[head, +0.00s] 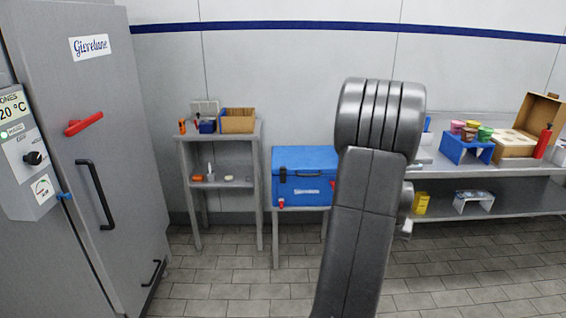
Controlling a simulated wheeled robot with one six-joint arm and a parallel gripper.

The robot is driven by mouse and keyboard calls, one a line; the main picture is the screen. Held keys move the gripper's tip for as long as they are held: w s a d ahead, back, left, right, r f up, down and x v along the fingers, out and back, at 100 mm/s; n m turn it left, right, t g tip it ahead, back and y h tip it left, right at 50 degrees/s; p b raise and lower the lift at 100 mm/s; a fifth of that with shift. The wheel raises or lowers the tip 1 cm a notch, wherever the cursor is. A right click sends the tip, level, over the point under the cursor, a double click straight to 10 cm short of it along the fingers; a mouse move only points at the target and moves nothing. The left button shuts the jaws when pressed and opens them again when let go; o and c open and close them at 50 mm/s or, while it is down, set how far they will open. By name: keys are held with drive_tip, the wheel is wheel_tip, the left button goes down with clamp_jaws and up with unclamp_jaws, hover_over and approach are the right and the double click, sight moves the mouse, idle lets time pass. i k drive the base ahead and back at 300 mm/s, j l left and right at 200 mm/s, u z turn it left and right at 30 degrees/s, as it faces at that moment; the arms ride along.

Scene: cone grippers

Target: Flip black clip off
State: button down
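A blue cooler box (305,160) with its lid down stands on a low grey stand left of my arm. A small black clip (283,174) shows on the left part of its front, at the lid seam; it is too small to tell whether it is fastened. My raised dark grey arm covers the right end of the cooler. My gripper is not visible in the head view. No part of my arm is seen touching the clip.
A grey cold-room door with a black handle (95,195) and a red lever (84,124) stands at left. A grey shelf (220,184) holds small items. A long bench (500,169) with cups and boxes is at right. Tiled floor (225,275) lies open in front.

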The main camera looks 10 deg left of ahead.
sight(282, 169)
drive_tip(key=i+j+u, duration=0.1)
drive_tip(key=i+u, duration=0.15)
drive_tip(key=i, duration=0.25)
drive_tip(key=i+u, duration=0.25)
drive_tip(key=i, duration=0.3)
drive_tip(key=i+l+u, duration=0.2)
drive_tip(key=i, duration=0.3)
drive_tip(key=i+l+u, duration=0.1)
drive_tip(key=i+u, duration=0.15)
drive_tip(key=i, duration=0.3)
